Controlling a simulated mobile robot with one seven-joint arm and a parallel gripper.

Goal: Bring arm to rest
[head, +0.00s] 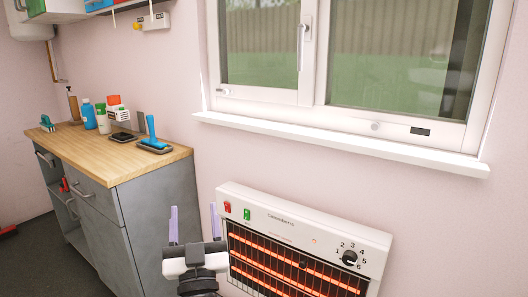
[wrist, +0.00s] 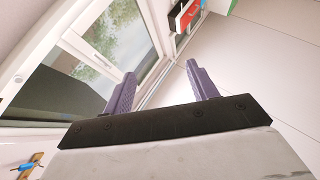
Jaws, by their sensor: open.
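My gripper (head: 194,224) shows at the bottom of the head view, its two purple fingers pointing up and spread apart. It is in front of the pink wall, between the grey cabinet and the heater. In the wrist view my gripper (wrist: 162,88) is open, with nothing between its fingers. The rest of my arm is mostly out of view below.
A glowing heater (head: 300,247) is close to the right of my gripper. A grey cabinet with a wooden top (head: 75,147) stands left, holding bottles and a blue-handled tool (head: 152,138). A white windowsill (head: 340,143) juts out above the heater.

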